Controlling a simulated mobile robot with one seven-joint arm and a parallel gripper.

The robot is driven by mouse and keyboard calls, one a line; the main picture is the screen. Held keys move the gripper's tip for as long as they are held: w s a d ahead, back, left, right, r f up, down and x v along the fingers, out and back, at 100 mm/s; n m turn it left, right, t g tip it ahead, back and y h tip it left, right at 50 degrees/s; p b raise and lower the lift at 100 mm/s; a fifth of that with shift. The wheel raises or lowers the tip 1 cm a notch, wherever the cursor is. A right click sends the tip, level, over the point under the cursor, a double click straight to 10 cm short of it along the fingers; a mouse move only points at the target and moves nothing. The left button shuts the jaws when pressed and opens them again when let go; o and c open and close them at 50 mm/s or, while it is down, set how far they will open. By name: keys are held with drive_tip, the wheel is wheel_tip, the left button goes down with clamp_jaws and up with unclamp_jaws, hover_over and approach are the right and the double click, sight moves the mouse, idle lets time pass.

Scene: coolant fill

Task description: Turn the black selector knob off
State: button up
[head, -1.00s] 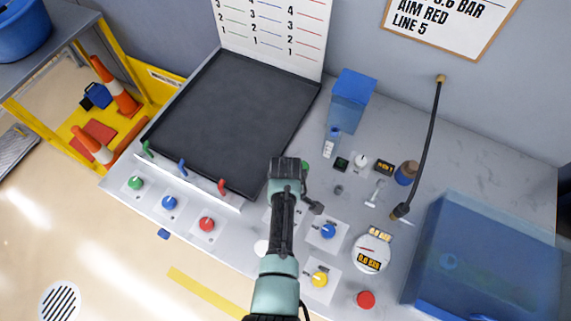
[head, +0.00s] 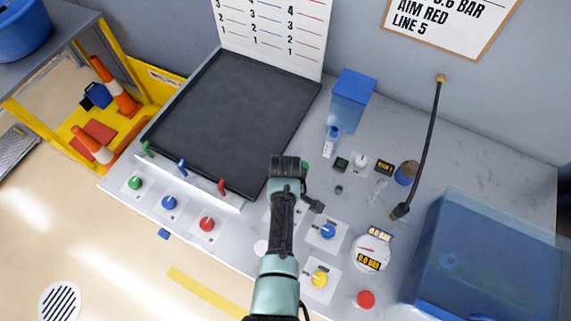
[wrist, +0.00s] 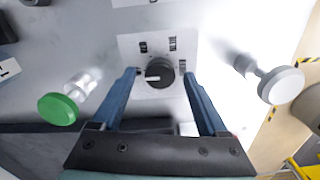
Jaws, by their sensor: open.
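The black selector knob (wrist: 159,73) is round, with a white pointer mark reaching left in the wrist view. It sits on a white plate (wrist: 128,46) with small dark labels, too small to read. My gripper (wrist: 162,74) is open above the knob, with one blue finger on each side. Gaps show between the fingers and the knob, so I see no grip on it. In the head view my arm hides the knob and the fingertips.
A green knob (wrist: 58,108) and a white knob (wrist: 281,85) stand either side of the fingers. In the head view, a blue knob (head: 328,231), a yellow knob (head: 319,279) and a gauge (head: 371,249) stand to the right. A dark tray (head: 235,120) lies left.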

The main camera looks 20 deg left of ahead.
wheel_tip(320, 180, up, 13)
drive_tip(key=b, duration=0.1)
drive_tip(key=shift+f, duration=0.2)
idle(0.6)
